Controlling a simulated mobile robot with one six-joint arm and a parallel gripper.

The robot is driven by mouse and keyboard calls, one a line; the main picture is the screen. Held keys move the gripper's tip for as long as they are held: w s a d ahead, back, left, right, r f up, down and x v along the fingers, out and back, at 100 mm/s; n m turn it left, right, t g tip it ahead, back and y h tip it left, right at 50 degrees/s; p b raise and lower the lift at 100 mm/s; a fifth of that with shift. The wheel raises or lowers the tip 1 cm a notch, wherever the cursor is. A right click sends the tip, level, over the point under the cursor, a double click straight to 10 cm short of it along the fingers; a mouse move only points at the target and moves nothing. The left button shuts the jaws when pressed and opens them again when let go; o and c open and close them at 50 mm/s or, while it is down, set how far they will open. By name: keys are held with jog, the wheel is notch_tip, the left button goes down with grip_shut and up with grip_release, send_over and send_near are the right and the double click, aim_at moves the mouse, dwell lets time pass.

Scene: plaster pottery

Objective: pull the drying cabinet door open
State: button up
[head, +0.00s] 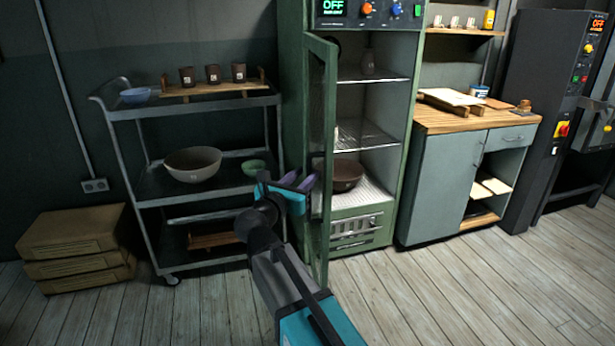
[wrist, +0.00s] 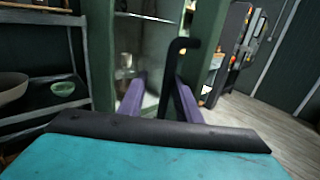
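The drying cabinet (head: 292,120) is tall and green, with wire shelves inside. Its door (head: 321,120), a green frame with a dark panel, is hinged on the left and stands open, swung out toward me and seen nearly edge-on. My gripper (head: 299,181) is low on the left side of the door, its purple fingers pointing toward it. In the wrist view my gripper (wrist: 160,95) has its fingers apart. A black bar handle (wrist: 178,75) stands between them, closer to the right finger; I cannot tell whether they touch.
A grey cart (head: 150,110) with bowls and cups stands left of the cabinet. Stacked boxes (head: 80,245) are at far left. A grey workbench (head: 440,175) stands right of the cabinet. The plank floor (head: 440,290) in front is clear.

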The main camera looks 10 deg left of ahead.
jog(key=v, duration=1.3)
jog(key=shift+s, duration=0.15)
